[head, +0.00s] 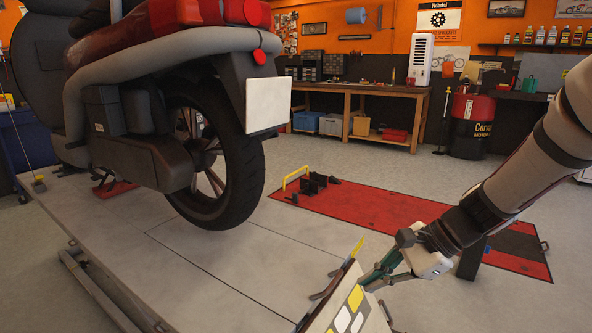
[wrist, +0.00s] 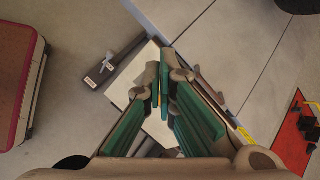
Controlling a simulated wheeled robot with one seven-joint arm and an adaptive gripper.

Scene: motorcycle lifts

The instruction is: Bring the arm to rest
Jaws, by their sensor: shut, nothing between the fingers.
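My gripper (head: 368,281) hangs at the end of my arm, low on the right side of the head view, pointing down and to the left. Its green-padded fingers are shut with nothing between them; in the wrist view my gripper (wrist: 161,76) has its tips together. The fingers are over or beside a pale panel (head: 347,316) with yellow and white patches. That panel also shows behind the fingers in the wrist view (wrist: 122,92). I cannot tell whether the fingers touch it.
A red motorcycle with its rear wheel (head: 226,168) stands on a grey lift platform (head: 190,262) at left. A red lift plate (head: 375,213) lies on the floor behind my gripper. A workbench (head: 352,100) lines the back wall. A red cabinet (wrist: 18,85) is left in the wrist view.

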